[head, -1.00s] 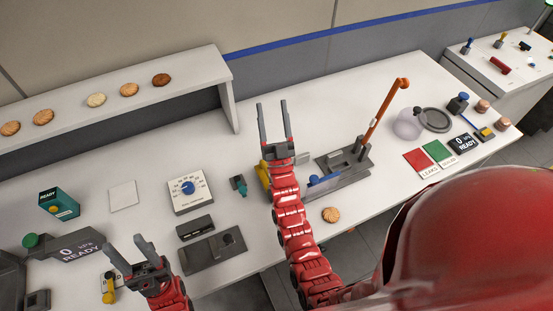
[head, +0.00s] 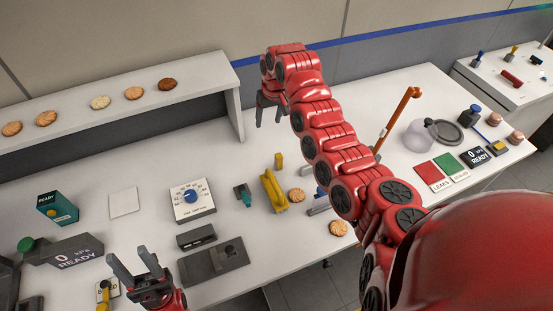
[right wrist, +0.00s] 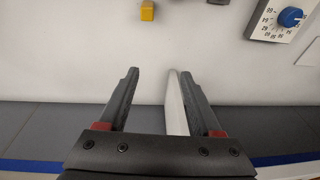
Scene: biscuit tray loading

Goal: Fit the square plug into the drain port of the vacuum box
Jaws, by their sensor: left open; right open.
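A small yellow square-ended block (head: 278,160) stands on the table; it looks like the square plug, though I cannot be sure. It also shows at the top of the right wrist view (right wrist: 147,10). A grey box with a green knob and a "0 kPa READY" display (head: 75,250) stands at the left; it may be the vacuum box. I cannot make out its drain port. My right gripper (head: 270,110) is open and empty near the back of the table, beyond the yellow block; its open fingers show in the wrist view (right wrist: 155,85). My left gripper (head: 128,256) is open and empty at the front left.
A white shelf (head: 238,110) with several biscuits stands at the back left. A dial timer (head: 193,200), a yellow holder (head: 272,190), a teal-tipped item (head: 244,195) and a dark grey fixture (head: 213,263) occupy the middle. An orange-handled lever (head: 398,115) stands at the right.

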